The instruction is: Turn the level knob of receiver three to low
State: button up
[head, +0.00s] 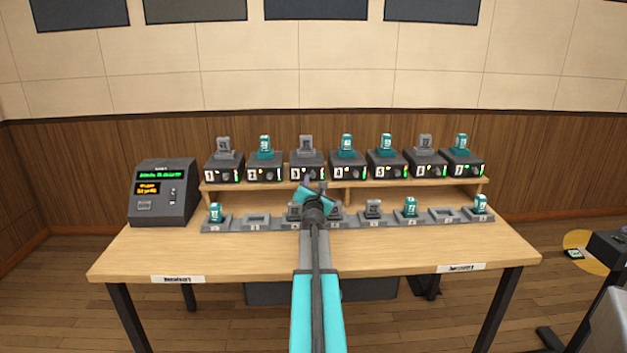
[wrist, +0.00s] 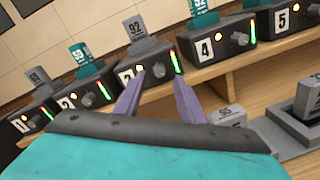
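Receiver three (head: 316,158) is a dark box on the raised shelf, third from the left, with a grey numbered block on top. In the wrist view receiver three (wrist: 150,57) shows a yellow light, a green level bar and a dark round level knob (wrist: 158,70). My gripper (head: 314,186) is in front of receiver three in the head view. In the wrist view my gripper (wrist: 159,80) has its two purple fingers apart and empty. The knob appears between the fingertips; I cannot tell whether they touch it. The left finger partly covers the number label.
Similar receivers stand close on both sides, including receiver two (wrist: 88,90) and receiver four (wrist: 220,40). A row of low cradles, some holding blocks, lies along the table (head: 215,265) below the shelf. A console (head: 163,192) with screens stands at the left.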

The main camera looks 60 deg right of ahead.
aim_at(313, 176)
jog(key=shift+x, duration=2.45)
grip_shut()
jog(key=shift+a, duration=0.4)
jog(key=shift+d, duration=0.3)
